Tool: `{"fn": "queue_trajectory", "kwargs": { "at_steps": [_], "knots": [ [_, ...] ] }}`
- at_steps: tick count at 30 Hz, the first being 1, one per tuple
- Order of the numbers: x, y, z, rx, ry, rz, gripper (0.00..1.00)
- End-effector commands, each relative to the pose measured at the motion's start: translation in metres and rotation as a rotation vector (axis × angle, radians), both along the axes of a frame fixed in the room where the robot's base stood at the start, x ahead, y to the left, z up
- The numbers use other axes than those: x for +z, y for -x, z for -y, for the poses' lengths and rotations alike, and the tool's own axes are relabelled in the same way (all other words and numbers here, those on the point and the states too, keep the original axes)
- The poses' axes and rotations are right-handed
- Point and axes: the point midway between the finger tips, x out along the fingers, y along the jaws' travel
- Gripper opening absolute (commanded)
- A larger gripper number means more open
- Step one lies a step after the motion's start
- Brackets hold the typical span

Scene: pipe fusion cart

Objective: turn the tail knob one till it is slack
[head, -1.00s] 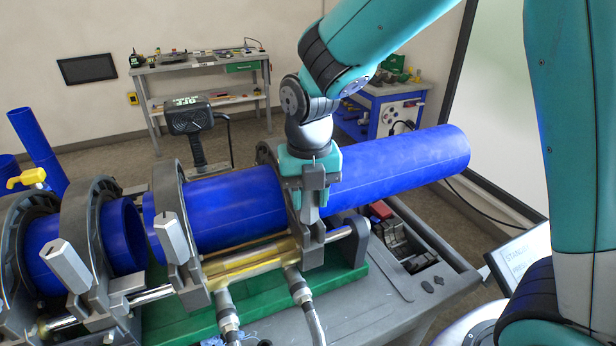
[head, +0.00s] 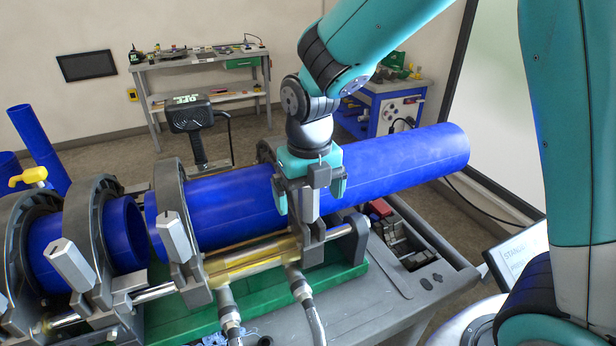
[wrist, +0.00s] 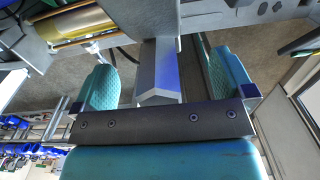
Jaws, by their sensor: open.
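The tail knob (head: 309,206) is a grey, faceted block on the rightmost clamp of the pipe machine. In the wrist view the knob (wrist: 158,78) stands between the two teal finger pads. My gripper (head: 311,190) is over the knob from above, with one finger on each side. In the wrist view my gripper (wrist: 165,85) is open, with a visible gap between each pad and the knob. The upper part of the knob is partly hidden by my gripper in the head view.
A long blue pipe (head: 405,163) runs through the clamp and out to the right. Similar knobs stand on the middle clamp (head: 173,237) and a left clamp (head: 72,265). Hoses (head: 307,302) rise in front. A tool tray (head: 418,262) lies right on the grey cart.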

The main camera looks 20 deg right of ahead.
Motion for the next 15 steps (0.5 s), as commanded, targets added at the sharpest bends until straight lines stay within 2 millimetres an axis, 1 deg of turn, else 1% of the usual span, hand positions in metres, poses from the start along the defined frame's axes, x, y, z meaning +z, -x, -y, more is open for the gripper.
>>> {"fn": "queue_trajectory", "kwargs": {
  "at_steps": [5, 12, 15],
  "knots": [
    [0.018, 0.000, 0.000, 0.000, 0.000, 0.001, 1.00],
    [0.050, 0.000, 0.000, 0.000, 0.000, 0.000, 1.00],
    [0.060, 0.000, 0.000, 0.000, 0.000, 0.000, 1.00]
  ]
}}
